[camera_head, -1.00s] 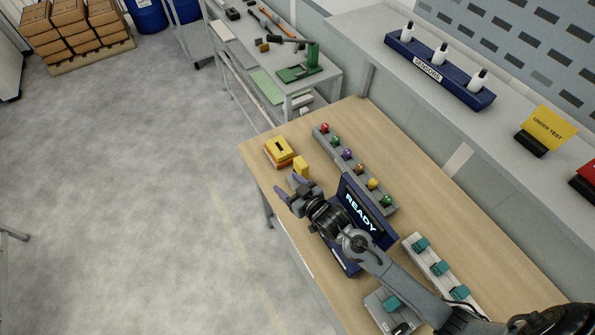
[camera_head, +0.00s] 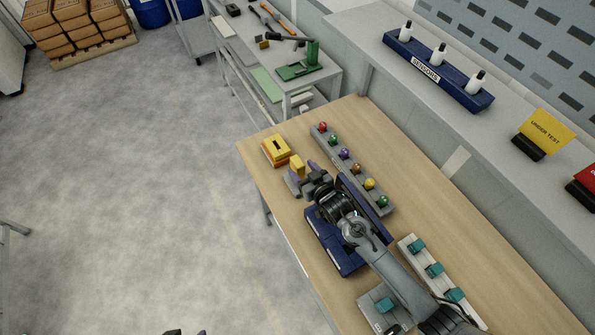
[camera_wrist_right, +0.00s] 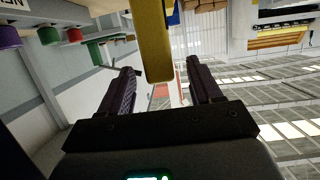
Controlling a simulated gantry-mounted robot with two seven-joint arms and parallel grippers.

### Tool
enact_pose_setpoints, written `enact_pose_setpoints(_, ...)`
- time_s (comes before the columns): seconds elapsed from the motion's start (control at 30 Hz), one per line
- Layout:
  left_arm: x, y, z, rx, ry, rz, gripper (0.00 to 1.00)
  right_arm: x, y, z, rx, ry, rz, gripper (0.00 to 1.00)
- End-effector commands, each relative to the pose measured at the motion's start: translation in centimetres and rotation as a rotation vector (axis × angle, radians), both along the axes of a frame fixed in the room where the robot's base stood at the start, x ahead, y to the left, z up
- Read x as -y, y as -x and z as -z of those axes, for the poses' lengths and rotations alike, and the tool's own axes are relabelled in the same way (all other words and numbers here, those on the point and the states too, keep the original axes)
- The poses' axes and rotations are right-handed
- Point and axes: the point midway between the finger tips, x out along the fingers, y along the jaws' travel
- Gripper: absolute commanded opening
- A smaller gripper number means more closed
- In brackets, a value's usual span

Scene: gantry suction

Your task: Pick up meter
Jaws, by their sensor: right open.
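A small upright yellow block (camera_head: 297,167), which looks like the meter, stands near the far left end of the wooden bench. My right gripper (camera_head: 303,175) is open, with its purple-tipped fingers close to the block on either side. In the right wrist view the yellow block (camera_wrist_right: 153,42) hangs into the picture from the top, beyond and between the two open fingers (camera_wrist_right: 165,82). I see no clear contact. Small dark tips at the bottom edge of the head view may be my left gripper (camera_head: 185,332); its opening is hidden.
A yellow-orange box with a dark slot (camera_head: 276,150) lies just left of the block. A grey rack of coloured knobs (camera_head: 355,172) runs along behind. A blue console (camera_head: 332,243) sits beneath my right arm. A rail with teal pieces (camera_head: 429,262) is nearer.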

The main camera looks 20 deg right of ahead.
Motion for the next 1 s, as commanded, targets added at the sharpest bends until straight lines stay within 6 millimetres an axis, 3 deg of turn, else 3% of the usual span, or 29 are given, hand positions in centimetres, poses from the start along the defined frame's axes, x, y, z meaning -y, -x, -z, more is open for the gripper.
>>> enact_pose_setpoints(0.3, 0.0, 0.0, -0.4, 0.0, 0.001, -0.001, 0.64, -0.5, -3.3, 1.0, 0.0, 0.0, 0.0, 0.64)
enact_pose_setpoints(0.67, 0.3, 0.0, -0.4, 0.0, 0.012, -0.009, 0.64, -0.6, -3.8, 1.3, 0.0, 0.0, 0.0, 0.64)
enact_pose_setpoints(1.0, 0.3, -0.1, -0.4, 0.0, 0.012, -0.008, 0.64, -0.5, -3.8, 1.3, 0.0, 0.0, 0.0, 0.15)
